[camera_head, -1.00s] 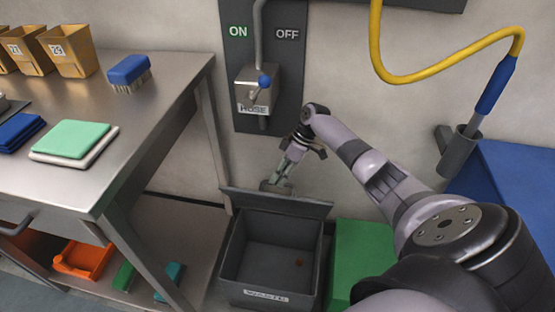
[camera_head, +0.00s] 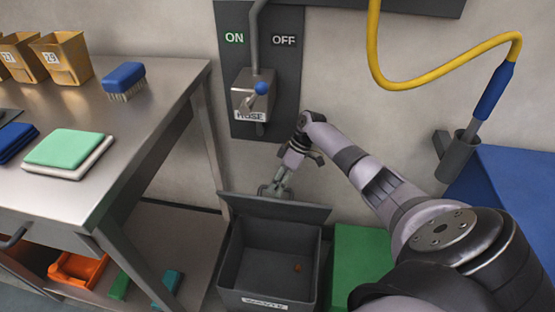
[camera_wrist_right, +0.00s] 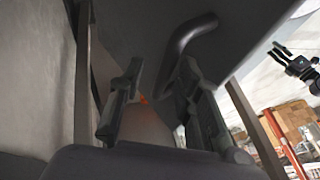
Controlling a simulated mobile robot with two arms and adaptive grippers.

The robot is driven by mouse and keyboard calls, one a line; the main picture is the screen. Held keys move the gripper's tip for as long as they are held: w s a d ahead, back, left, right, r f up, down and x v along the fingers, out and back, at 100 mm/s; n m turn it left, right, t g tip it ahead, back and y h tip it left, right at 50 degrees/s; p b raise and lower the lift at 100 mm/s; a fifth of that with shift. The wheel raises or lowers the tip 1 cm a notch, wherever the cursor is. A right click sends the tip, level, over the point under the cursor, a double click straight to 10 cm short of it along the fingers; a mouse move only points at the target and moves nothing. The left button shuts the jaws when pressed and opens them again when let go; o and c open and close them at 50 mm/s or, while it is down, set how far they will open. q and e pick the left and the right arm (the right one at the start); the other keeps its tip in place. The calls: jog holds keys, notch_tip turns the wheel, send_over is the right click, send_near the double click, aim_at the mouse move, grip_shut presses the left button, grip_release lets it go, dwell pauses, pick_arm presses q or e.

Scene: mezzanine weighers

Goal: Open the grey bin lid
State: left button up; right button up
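The grey bin (camera_head: 230,262), labelled WASTE, stands on the floor right of the table. Its lid (camera_head: 300,213) stands raised along the rear edge, and the inside shows. My right gripper (camera_head: 275,189) is at the lid's upper rear edge, its fingertips partly hidden. In the right wrist view its two fingers (camera_wrist_right: 158,98) are apart, beside a curved dark handle (camera_wrist_right: 190,40) on a grey surface. I cannot tell whether they touch it. A dark gripper (camera_wrist_right: 300,62), apparently my left, shows at that view's right edge; its opening is unclear.
A small orange-brown piece (camera_head: 297,267) lies in the bin. A green box (camera_head: 360,262) stands close on the bin's right, with a blue container (camera_head: 515,175) beyond. The steel table (camera_head: 150,105) is on the left. The hose switch (camera_head: 253,95) is on the wall above.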

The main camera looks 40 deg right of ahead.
jog(key=v, duration=1.2)
jog(key=shift+a, duration=0.15)
dwell(0.3)
